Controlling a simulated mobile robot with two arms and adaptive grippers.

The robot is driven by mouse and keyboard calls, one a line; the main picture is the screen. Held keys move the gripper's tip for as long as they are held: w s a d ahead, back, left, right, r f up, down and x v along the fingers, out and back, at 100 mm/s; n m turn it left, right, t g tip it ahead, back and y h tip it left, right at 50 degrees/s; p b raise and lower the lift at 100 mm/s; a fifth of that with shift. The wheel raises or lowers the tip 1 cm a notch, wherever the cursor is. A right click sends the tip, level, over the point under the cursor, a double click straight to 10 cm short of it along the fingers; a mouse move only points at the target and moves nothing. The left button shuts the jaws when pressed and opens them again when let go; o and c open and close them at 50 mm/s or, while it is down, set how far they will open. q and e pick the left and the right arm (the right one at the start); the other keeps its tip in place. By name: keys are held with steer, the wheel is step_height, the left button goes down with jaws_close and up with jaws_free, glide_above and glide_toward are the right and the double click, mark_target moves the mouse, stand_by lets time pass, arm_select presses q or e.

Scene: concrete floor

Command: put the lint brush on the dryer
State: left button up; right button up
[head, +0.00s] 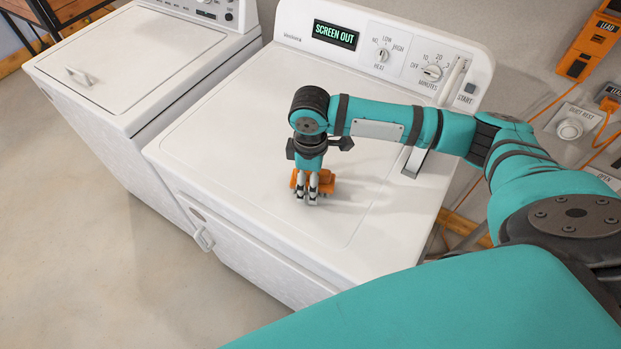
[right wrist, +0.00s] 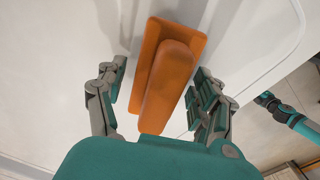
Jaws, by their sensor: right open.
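The orange lint brush (head: 327,187) appears to lie on the white top of the dryer (head: 240,140), near its middle. My right gripper (head: 312,198) is low over the brush and partly hides it in the head view. In the right wrist view, the brush (right wrist: 167,85) lies between the fingers of my right gripper (right wrist: 158,85), with gaps on both sides. The gripper is open. In the right wrist view a teal and black arm end of mine (right wrist: 275,106) shows at the right edge, too small to read its jaws.
The dryer's panel (head: 380,50) stands at the back, with a display reading "SCREEN OUT". A dark slot (head: 414,162) shows on the top at right, partly behind my arm. A white washer (head: 135,55) stands at left. The dryer top around the brush is clear.

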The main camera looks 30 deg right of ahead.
step_height(320, 180, up, 12)
steer(key=shift+f+b, duration=0.1)
steer(key=shift+b, duration=0.7)
